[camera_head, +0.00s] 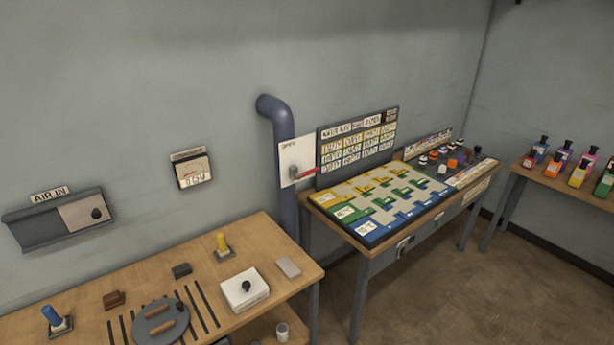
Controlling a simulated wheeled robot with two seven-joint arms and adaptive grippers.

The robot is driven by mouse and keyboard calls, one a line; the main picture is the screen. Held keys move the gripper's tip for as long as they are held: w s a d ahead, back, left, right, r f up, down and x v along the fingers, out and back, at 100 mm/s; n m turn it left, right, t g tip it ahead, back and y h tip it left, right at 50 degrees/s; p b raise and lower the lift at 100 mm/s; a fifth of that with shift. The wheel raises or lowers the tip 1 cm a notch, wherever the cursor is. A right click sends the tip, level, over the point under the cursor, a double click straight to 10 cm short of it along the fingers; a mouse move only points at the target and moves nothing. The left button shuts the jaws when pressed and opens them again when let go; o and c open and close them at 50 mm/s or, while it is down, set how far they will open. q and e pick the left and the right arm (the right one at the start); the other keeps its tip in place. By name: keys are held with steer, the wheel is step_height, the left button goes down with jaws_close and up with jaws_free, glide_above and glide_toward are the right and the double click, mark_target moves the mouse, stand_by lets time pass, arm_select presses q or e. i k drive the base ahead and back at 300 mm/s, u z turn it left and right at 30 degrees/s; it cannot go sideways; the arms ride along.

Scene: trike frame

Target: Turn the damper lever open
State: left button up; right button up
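The damper lever (306,173) is a red handle on a grey pivot, mounted on a white plate (292,152) beside a blue-grey pipe (283,190). The lever sticks out to the right and slightly up. The plate has "OPEN" lettered near its top, above the lever. Its lower right part lies close to a dark sign board, and any marking there is too small to read. Neither of my grippers shows in the head view, and nothing touches the lever.
A wooden workbench (262,228) with blocks, a round grey disc and a white box stands at the front left. A table with a coloured board (350,222) stands right of the pipe. Bottles stand on a far right table (562,182). Open floor (440,295) lies at the lower right.

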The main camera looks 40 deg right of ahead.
mark_target(298, 177)
steer(key=z, duration=2.6)
steer(key=i, duration=5.15)
steer(key=u, duration=4.5)
